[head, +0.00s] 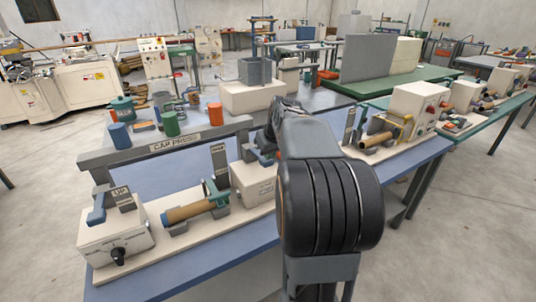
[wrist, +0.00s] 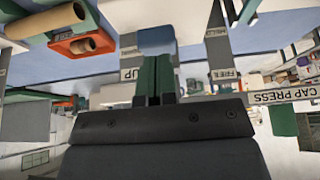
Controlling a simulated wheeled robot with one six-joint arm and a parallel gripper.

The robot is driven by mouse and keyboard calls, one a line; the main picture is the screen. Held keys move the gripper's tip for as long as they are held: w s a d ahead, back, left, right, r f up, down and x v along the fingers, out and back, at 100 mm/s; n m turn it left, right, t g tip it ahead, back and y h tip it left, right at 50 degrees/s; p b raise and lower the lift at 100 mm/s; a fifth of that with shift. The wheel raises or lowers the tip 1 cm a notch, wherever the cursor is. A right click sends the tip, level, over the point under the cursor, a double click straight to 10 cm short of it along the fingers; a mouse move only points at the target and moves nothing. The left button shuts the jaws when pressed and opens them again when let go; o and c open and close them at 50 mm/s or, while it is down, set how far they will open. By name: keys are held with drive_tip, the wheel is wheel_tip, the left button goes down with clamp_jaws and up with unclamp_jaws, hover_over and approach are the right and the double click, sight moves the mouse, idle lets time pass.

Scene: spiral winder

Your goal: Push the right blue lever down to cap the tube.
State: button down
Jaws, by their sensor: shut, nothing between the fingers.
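The cap press holds a brown tube (head: 188,211) lying level, with a blue piece (head: 164,218) at its left end. The left blue lever (head: 97,208) stands upright on the left white box beside an UP plate. The right white box (head: 252,183) is partly behind my arm. In the head view the right lever is mostly hidden by my arm. In the wrist view the right blue lever (wrist: 155,40) shows just beyond my fingertips, near an UP plate (wrist: 131,73). My gripper (wrist: 153,62) is shut and empty; contact with the lever cannot be told.
A grey CAP PRESS beam (head: 170,143) crosses behind the tube. Upright plates (head: 220,160) stand by the teal clamp (head: 218,195). Colored cylinders (head: 170,124) stand on the table behind. A second station with a tube (head: 376,139) is to the right.

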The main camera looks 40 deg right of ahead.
drive_tip(key=v, duration=0.9)
drive_tip(key=shift+s, duration=0.3)
idle(0.5)
drive_tip(key=s+a+f+p, duration=0.1)
drive_tip(key=s+a+f, duration=0.2)
drive_tip(key=a, duration=0.4)
drive_tip(key=s+a+f+n+g+p, duration=0.1)
drive_tip(key=s+a+f, duration=0.3)
drive_tip(key=a, duration=0.4)
drive_tip(key=s+a+f+p, duration=0.3)
drive_tip(key=s+a+f, duration=0.1)
drive_tip(key=a, duration=0.3)
drive_tip(key=shift+a+f+n+y, duration=0.15)
drive_tip(key=shift+a+n+y, duration=0.05)
drive_tip(key=shift+n+y, duration=0.1)
drive_tip(key=shift+s, duration=0.15)
